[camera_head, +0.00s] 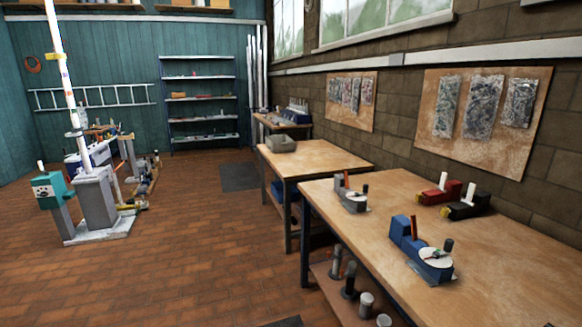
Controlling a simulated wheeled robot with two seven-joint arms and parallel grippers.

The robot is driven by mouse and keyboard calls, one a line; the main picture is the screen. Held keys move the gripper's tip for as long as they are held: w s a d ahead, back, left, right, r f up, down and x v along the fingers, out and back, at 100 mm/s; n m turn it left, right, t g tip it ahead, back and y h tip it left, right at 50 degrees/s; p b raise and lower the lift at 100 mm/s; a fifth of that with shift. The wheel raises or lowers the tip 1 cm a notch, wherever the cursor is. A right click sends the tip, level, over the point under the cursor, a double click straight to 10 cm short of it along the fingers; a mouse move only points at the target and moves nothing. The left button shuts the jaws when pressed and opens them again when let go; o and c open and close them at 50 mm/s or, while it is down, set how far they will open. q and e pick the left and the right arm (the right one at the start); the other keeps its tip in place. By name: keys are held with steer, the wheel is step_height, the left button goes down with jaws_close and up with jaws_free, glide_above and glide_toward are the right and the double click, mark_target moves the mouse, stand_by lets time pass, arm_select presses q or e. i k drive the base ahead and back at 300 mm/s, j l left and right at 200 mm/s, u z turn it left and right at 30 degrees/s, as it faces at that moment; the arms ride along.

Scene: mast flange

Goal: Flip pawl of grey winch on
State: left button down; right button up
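The grey winch (352,200) stands near the far left corner of the near wooden bench. It has a grey body, a pale round disc on top and a dark upright knob (365,189). A thin red lever (346,180) stands up beside its grey block; I cannot tell whether this is the pawl or which way the pawl is set. Neither of my grippers is in view.
A blue winch (408,232) of similar shape stands nearer on the same bench (510,262). A red device (436,193) and a black device (466,208) with white levers sit towards the wall. Brick floor (190,265) left of the benches is open.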

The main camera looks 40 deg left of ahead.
mark_target(354, 205)
steer(key=i+j+u, duration=0.1)
steer(key=j, duration=0.3)
steer(key=i+j+u, duration=0.15)
steer(key=i+j, duration=0.15)
steer(key=i+j+u, duration=0.1)
steer(key=j, duration=0.4)
steer(key=i+j+u, duration=0.15)
steer(key=i+j, duration=0.4)
steer(key=j, duration=0.15)
steer(key=i+j, duration=0.2)
steer(key=i+j+z, duration=0.1)
steer(key=j, duration=0.35)
steer(key=i+j, duration=0.3)
steer(key=i+j+z, duration=0.1)
steer(key=j, duration=0.3)
steer(key=i+j, duration=0.45)
steer(key=j, duration=0.3)
steer(key=i+j+z, duration=0.1)
steer(key=j, duration=0.25)
steer(key=i, duration=0.1)
